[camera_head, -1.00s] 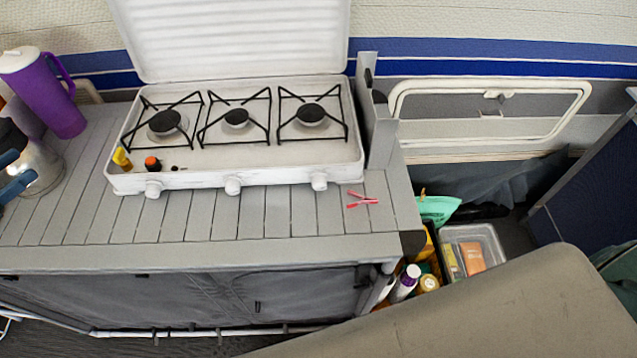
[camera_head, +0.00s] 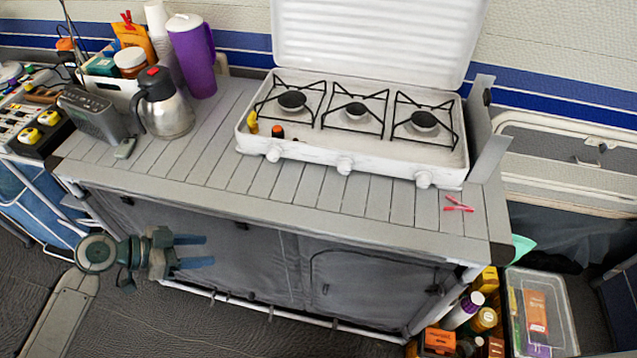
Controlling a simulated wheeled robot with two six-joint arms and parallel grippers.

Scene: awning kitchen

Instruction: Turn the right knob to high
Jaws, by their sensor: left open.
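The white three-burner stove (camera_head: 375,162) stands on the grey slatted counter with its lid raised. Three white knobs line its front edge: a left knob (camera_head: 273,154), a middle knob (camera_head: 345,165) and the right knob (camera_head: 424,179). The knobs' settings are too small to read. My left gripper (camera_head: 210,251) is low at the left, in front of the counter's dark fabric front. Its two blue fingers point right, apart and empty, well away from the right knob. My right gripper is not in view.
Red tongs or a clip (camera_head: 458,204) lie on the counter just right of the right knob. A steel kettle (camera_head: 163,105) and purple pitcher (camera_head: 193,57) stand left of the stove. Bins with bottles and boxes (camera_head: 538,312) sit at lower right.

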